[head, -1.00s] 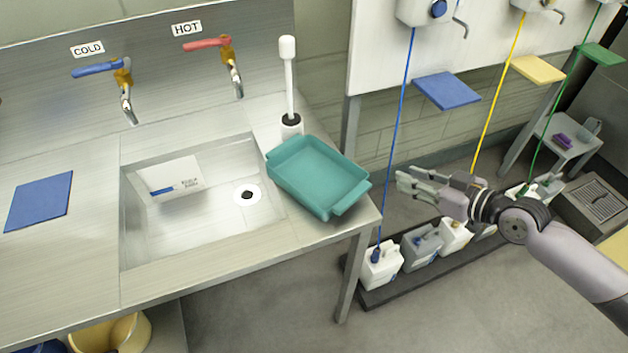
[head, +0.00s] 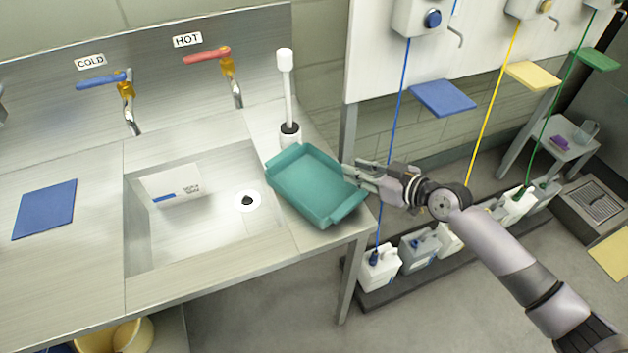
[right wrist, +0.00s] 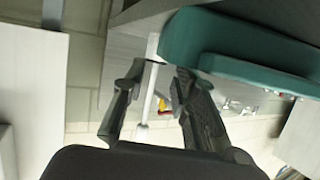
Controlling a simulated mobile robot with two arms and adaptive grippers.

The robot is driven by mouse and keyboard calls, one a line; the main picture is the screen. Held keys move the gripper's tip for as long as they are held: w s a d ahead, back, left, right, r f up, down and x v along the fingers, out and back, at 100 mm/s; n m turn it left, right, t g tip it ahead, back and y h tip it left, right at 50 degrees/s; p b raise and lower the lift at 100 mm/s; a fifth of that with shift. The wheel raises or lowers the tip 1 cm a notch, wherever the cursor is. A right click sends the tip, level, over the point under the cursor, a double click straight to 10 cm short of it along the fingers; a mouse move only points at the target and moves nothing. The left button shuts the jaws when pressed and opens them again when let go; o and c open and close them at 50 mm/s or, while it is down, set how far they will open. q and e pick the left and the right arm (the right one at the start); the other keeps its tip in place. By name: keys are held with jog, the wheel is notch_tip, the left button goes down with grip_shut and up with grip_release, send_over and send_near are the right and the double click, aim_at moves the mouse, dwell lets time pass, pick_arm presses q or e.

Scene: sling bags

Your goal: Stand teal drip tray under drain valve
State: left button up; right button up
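The teal drip tray (head: 312,190) lies flat on the metal counter at the right of the sink, with a handle lip at its near right end. It also shows in the right wrist view (right wrist: 235,45), to the right of the fingers. My right gripper (head: 350,173) is at the tray's right side, close to its rim. In the right wrist view its fingers (right wrist: 160,75) are apart with a gap between them and nothing held. I cannot tell whether a finger touches the tray. My left gripper is not in view. I cannot make out a drain valve.
The sink (head: 190,235) with its drain hole is left of the tray. A white brush (head: 287,95) in a holder stands behind the tray. Several jugs (head: 380,267) stand on a low dark rack at the right. A blue shelf (head: 442,97) juts from the wall panel.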

jog(key=shift+w+a+p, duration=0.35)
jog(key=shift+w+a, duration=0.05)
jog(key=shift+w, duration=0.05)
jog(key=p+x, duration=0.1)
jog(key=x, duration=0.2)
jog(key=shift+w+a, duration=0.15)
jog(key=shift+a, duration=0.05)
jog(key=shift+w+a+f, duration=0.25)
jog(key=shift+w+f, duration=0.05)
jog(key=shift+c, duration=0.4)
grip_shut()
